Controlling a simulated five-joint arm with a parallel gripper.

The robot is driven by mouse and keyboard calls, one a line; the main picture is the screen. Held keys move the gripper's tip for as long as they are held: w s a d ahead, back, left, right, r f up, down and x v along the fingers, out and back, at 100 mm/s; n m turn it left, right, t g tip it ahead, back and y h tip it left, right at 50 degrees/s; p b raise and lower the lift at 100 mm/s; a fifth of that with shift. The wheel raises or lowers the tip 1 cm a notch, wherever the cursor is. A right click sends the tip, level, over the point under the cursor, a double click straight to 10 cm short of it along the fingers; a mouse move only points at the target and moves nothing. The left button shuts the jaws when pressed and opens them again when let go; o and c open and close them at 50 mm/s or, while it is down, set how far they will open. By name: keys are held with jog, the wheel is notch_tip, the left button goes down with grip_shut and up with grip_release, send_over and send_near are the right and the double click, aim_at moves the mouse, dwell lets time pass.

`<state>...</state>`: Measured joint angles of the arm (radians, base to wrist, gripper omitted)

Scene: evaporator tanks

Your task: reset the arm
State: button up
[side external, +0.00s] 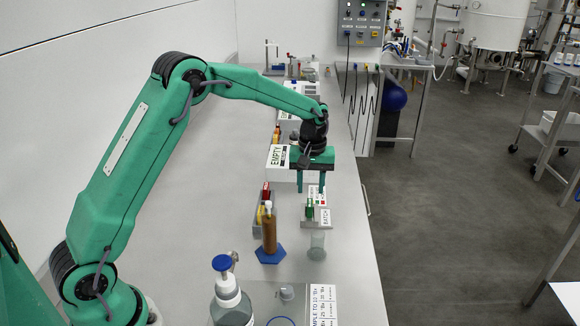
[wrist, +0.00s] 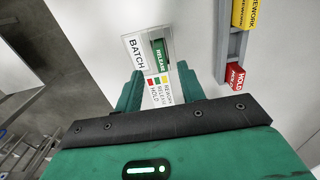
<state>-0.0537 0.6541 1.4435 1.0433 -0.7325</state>
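My green arm reaches over the bench, with my gripper (side external: 312,189) pointing down above the batch holder (side external: 325,217). Its two fingers are apart, with nothing visible between them. In the wrist view my gripper (wrist: 159,80) also shows spread fingers. Beyond them lies the batch holder (wrist: 133,47) with a green "RELEASE" block (wrist: 160,53) in it. The green block (side external: 310,209) also shows just below my gripper in the side view. The gap between fingers and block is hard to judge.
A grey rack (wrist: 231,55) holds a yellow "REWORK" block (wrist: 244,13) and a red "HOLD" block (wrist: 234,76). An "EMPTY" box (side external: 280,160) is behind.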

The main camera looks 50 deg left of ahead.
jog(key=shift+r, duration=0.7)
jog(key=shift+r, duration=0.1)
jog(key=shift+s+r, duration=0.15)
jog(key=shift+r, duration=0.05)
jog(key=s+d+r+m+t, duration=0.2)
jog(key=s+r+m+t, duration=0.15)
jog(key=s+r, duration=0.95)
jog(key=s+m+t, duration=0.2)
jog(key=s+m, duration=0.3)
jog(key=s, duration=1.3)
jog(key=shift+d+r, duration=0.2)
jog(key=shift+d, duration=0.25)
